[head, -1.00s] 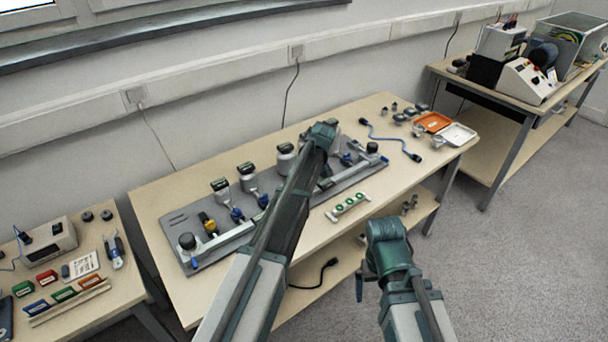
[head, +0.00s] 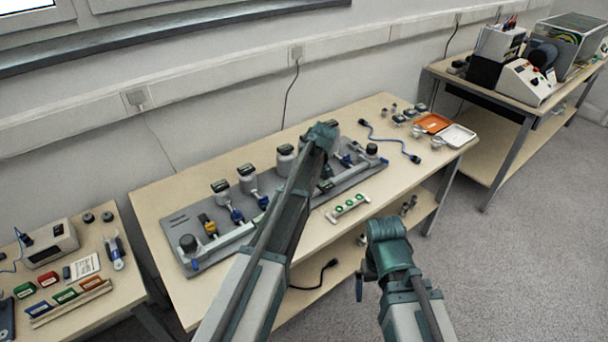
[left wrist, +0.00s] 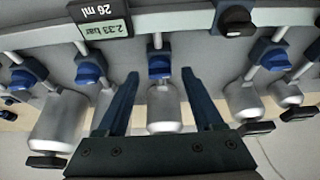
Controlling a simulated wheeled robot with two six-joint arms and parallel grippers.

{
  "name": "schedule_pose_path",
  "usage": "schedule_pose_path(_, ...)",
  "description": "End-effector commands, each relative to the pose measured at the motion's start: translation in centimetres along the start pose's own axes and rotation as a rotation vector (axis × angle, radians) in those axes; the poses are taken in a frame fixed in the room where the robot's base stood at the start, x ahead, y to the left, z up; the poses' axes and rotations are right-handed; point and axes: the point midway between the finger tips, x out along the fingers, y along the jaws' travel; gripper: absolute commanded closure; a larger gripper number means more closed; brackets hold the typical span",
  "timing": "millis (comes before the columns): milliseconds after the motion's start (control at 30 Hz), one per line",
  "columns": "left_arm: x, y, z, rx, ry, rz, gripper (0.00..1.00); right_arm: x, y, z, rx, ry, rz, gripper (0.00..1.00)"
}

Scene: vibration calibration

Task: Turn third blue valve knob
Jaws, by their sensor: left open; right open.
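In the left wrist view a blue valve knob (left wrist: 160,66) sits on a pipe above a silver cylinder (left wrist: 164,108). My left gripper (left wrist: 160,76) is open, with one dark finger on each side of this knob and visible gaps to it. Other blue knobs show to its left (left wrist: 90,68) and right (left wrist: 272,56). In the head view blue knobs (head: 237,215) line the grey panel (head: 178,222); my left arm covers its middle and hides the left gripper. My right gripper (head: 362,284) is partly visible in front of the table, away from the panel, holding nothing visible.
A display reading 2.33 bar (left wrist: 103,29) and a black knob (left wrist: 236,20) are near the left gripper. A strip with green round parts (head: 349,206) lies in front of the panel. An orange tray (head: 432,122), a white tray (head: 458,135) and a blue cable (head: 388,137) are at right.

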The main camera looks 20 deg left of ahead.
Motion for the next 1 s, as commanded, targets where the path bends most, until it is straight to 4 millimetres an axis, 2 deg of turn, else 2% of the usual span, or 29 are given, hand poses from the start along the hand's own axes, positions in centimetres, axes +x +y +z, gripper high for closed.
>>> schedule_pose_path(700, -11.5, 0.0, -0.2, 0.002, 0.0, 0.0, 0.32, -10.7, 1.0, 0.6, 0.001, 0.0, 0.0, 0.0)
schedule_pose_path(833, -12.7, 0.0, -0.1, 0.0, 0.0, 0.0, 0.32, -11.7, 1.1, 0.7, 0.001, 0.0, 0.0, 0.0)
schedule_pose_path(1000, -13.0, 0.0, 0.0, 0.0, 0.0, -0.001, 0.32, -11.9, 1.1, 0.7, 0.0, 0.0, 0.0, 0.0)
